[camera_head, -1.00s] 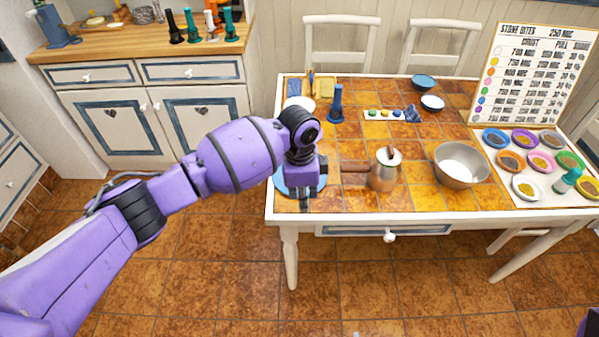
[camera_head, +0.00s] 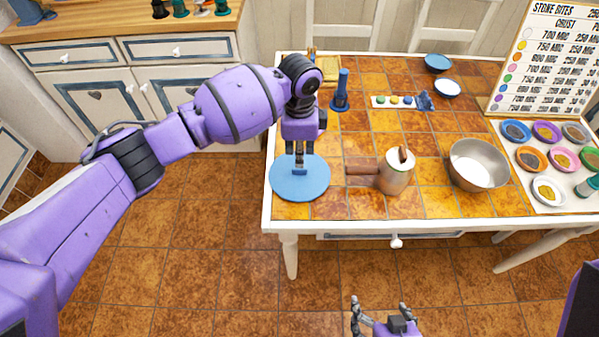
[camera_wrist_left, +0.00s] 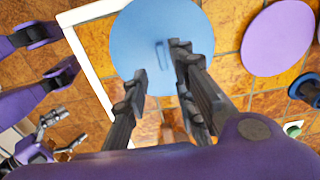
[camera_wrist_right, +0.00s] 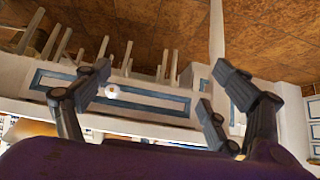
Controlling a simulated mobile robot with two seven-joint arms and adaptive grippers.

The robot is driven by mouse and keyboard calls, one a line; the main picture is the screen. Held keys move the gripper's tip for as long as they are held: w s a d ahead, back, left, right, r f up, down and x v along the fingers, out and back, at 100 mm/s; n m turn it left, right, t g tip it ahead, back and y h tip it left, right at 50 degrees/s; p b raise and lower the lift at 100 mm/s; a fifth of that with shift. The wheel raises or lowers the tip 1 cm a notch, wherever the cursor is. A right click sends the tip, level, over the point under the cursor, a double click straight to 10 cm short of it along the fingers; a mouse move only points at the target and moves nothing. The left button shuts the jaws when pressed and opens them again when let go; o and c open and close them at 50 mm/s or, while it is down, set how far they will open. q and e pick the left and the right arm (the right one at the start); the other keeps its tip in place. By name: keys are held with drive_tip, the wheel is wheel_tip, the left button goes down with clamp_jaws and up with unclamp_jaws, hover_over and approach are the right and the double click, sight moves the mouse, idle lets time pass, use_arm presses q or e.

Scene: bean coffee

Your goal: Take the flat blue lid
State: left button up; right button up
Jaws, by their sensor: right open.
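The flat blue lid (camera_head: 287,187) is a round disc lying on the tiled table's front left corner. In the left wrist view the lid (camera_wrist_left: 140,38) has a thin raised blue handle (camera_wrist_left: 161,54). My left gripper (camera_head: 299,160) points down over the lid. In the left wrist view its fingers (camera_wrist_left: 158,72) are apart, one on each side of the handle; I cannot tell whether they touch it. My right gripper (camera_head: 380,308) is open and empty in front of the table, and it also shows in the right wrist view (camera_wrist_right: 155,95).
A metal pot (camera_head: 397,175) with a wooden handle stands right of the lid. A steel bowl (camera_head: 478,168) is further right. A blue grinder-like object (camera_head: 341,92) stands behind. A purple disc (camera_wrist_left: 281,38) lies beside the lid in the left wrist view.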

sight(299, 173)
use_arm(q)
wheel_tip(299, 173, down, 4)
drive_tip(key=shift+r+b, duration=0.25)
drive_tip(key=shift+b, duration=0.4)
drive_tip(key=shift+f, duration=0.35)
drive_tip(key=shift+f+b, duration=0.4)
drive_tip(key=shift+w+f+b, duration=0.15)
drive_tip(key=shift+f+b, duration=0.4)
drive_tip(key=shift+f, duration=0.3)
drive_tip(key=shift+c, duration=1.2)
use_arm(e)
drive_tip(key=shift+w+d+f, duration=0.2)
drive_tip(key=shift+d+f, duration=0.1)
drive_tip(key=shift+f, duration=0.3)
drive_tip(key=shift+w+d+f, duration=0.2)
drive_tip(key=shift+d+f, duration=0.05)
drive_tip(key=shift+f, duration=0.3)
use_arm(q)
drive_tip(key=shift+f, duration=0.15)
use_arm(e)
drive_tip(key=shift+s+f, duration=0.25)
drive_tip(key=shift+f, duration=0.05)
